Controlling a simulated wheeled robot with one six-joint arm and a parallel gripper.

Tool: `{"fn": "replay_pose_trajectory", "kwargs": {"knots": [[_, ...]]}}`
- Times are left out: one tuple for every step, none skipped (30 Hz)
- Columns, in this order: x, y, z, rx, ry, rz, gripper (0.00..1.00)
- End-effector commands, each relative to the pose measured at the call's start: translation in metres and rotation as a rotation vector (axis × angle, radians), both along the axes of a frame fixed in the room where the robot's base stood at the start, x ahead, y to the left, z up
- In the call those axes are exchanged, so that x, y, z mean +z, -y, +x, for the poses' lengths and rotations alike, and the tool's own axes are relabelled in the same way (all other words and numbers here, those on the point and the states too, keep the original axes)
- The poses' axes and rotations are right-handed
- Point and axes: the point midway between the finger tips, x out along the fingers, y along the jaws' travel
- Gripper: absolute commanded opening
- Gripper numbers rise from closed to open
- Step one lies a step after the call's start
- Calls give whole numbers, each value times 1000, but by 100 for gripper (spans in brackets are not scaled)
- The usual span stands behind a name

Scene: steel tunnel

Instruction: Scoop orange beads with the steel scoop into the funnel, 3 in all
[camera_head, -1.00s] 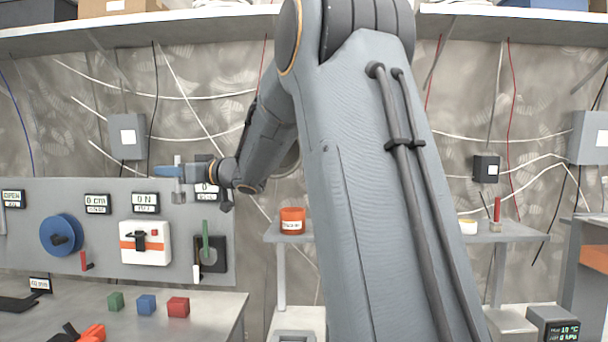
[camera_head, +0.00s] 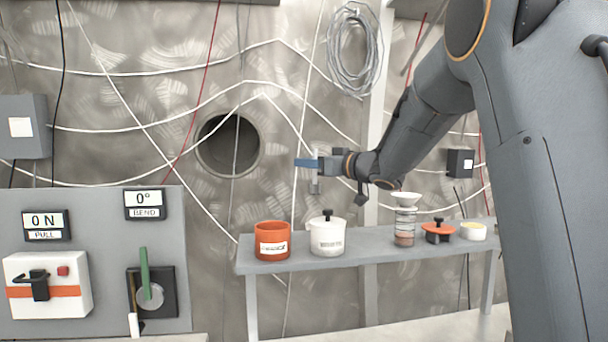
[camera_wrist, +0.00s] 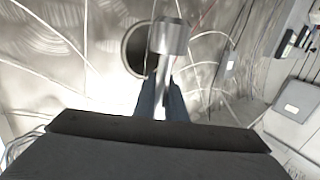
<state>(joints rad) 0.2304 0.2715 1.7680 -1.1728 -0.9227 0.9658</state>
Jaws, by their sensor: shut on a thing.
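My gripper (camera_head: 307,163) has blue fingers, which also show in the wrist view (camera_wrist: 160,103). It is shut on the steel scoop (camera_wrist: 172,38), whose round steel bowl stands out beyond the fingers. In the head view the scoop (camera_head: 315,184) is small and partly hidden by the gripper. The gripper is in the air above the shelf. A white funnel (camera_head: 405,197) sits on a clear jar (camera_head: 404,229) with reddish contents. An orange tub (camera_head: 272,241) with a white label stands at the shelf's left end. I cannot make out beads inside it.
A white pot with a black-knobbed lid (camera_head: 327,237) stands beside the tub on the grey shelf (camera_head: 372,249). An orange lid with a black knob (camera_head: 438,232) and a small white cup (camera_head: 472,231) are right of the jar. A grey panel (camera_head: 95,270) stands at left.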

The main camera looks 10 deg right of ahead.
Motion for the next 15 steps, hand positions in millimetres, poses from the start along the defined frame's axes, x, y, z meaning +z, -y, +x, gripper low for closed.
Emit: {"fn": "replay_pose_trajectory", "kwargs": {"knots": [[1, -12, -4, 8, 0, 4, 0], [1, -20, -7, 11, 2, 6, 0], [1, -33, -12, 14, 3, 10, 0], [0, -43, -17, 16, 5, 13, 0], [-1, -53, -21, 16, 5, 14, 0], [-3, -67, -28, 16, 6, 16, 0], [-5, -77, -34, 15, 5, 16, 0], [-7, -86, -39, 13, 5, 16, 0], [-9, -97, -46, 10, 5, 14, 0], [-12, -105, -51, 8, 3, 13, 0], [-14, -111, -56, 5, 1, 11, 0], [-17, -119, -62, 2, 0, 7, 0], [-19, -123, -65, 0, -3, 6, 0], [-21, -127, -68, -2, -3, 3, 0], [-24, -131, -72, -4, -5, 0, 0]]}}
